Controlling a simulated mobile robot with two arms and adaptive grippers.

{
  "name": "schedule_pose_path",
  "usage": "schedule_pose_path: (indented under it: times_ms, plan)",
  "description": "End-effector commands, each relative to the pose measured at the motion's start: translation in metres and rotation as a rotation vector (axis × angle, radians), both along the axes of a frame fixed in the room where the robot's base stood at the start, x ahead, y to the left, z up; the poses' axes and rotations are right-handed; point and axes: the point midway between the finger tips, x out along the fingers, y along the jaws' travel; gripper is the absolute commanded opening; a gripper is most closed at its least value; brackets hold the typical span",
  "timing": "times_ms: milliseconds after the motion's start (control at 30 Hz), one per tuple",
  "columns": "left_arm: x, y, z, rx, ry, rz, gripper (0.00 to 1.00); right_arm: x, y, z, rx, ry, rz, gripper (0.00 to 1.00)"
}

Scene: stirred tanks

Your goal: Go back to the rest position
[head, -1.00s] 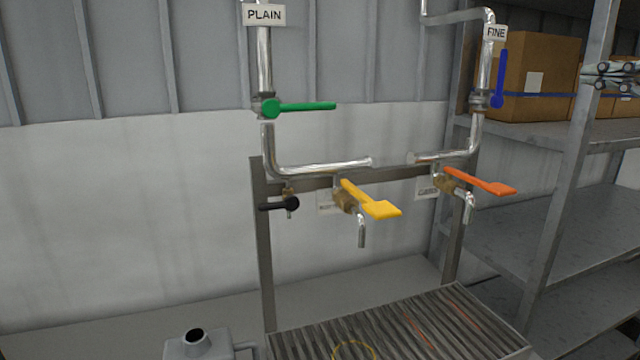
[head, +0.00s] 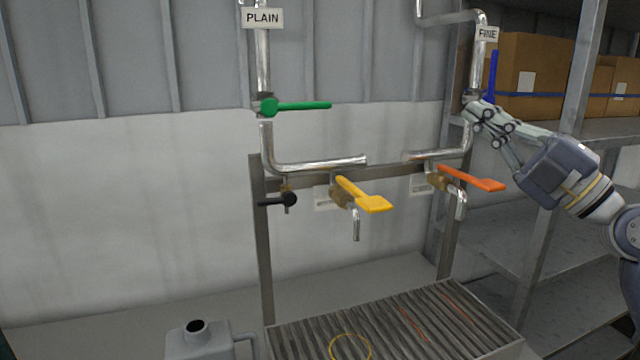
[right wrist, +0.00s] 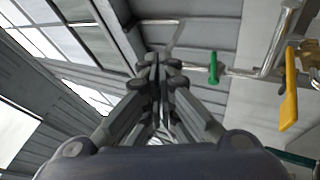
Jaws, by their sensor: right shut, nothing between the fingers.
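My right gripper (head: 478,112) reaches in from the right in the head view. Its shut, empty fingers overlap the FINE pipe just below the blue lever (head: 492,75); whether they touch it I cannot tell. In the right wrist view the fingers (right wrist: 158,62) are together with nothing between them. The green lever (head: 300,106) on the PLAIN pipe points right; it also shows in the right wrist view (right wrist: 213,68). The yellow lever (head: 365,196) and orange lever (head: 475,179) sit on the lower valves. My left gripper is in neither view.
A slatted grate (head: 400,325) lies below the taps. A grey can (head: 198,343) stands at the lower left. A metal shelf (head: 500,225) with cardboard boxes (head: 540,65) fills the right, behind my right arm. A black lever (head: 280,200) sits left of the yellow one.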

Motion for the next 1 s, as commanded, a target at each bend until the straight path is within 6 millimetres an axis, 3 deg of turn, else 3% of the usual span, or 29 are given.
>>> schedule_pose_path:
  times_ms: [100, 267, 367, 567, 667, 800, 900, 1000]
  plan:
    - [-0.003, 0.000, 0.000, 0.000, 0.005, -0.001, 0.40, -0.004, 0.005, -0.032, 0.237, -0.001, 0.029, 0.00]
    - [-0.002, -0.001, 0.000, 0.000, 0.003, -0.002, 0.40, -0.001, -0.021, -0.092, 0.572, 0.092, -0.063, 0.00]
    - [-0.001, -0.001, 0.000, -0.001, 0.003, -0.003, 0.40, 0.002, -0.043, -0.150, 0.763, 0.217, -0.178, 0.00]
    - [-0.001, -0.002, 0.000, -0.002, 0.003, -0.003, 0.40, -0.014, -0.071, -0.299, 1.018, 0.576, -0.470, 0.00]
    - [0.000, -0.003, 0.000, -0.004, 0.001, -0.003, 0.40, -0.038, -0.071, -0.371, 1.078, 0.777, -0.607, 0.00]
    - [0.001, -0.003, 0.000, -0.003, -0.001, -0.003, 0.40, -0.090, -0.057, -0.465, 1.102, 1.080, -0.776, 0.00]
    - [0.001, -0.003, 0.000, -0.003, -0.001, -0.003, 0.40, -0.136, -0.040, -0.519, 1.084, 1.301, -0.875, 0.00]
    - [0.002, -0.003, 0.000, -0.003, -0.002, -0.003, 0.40, -0.182, -0.022, -0.558, 1.046, 1.494, -0.941, 0.00]
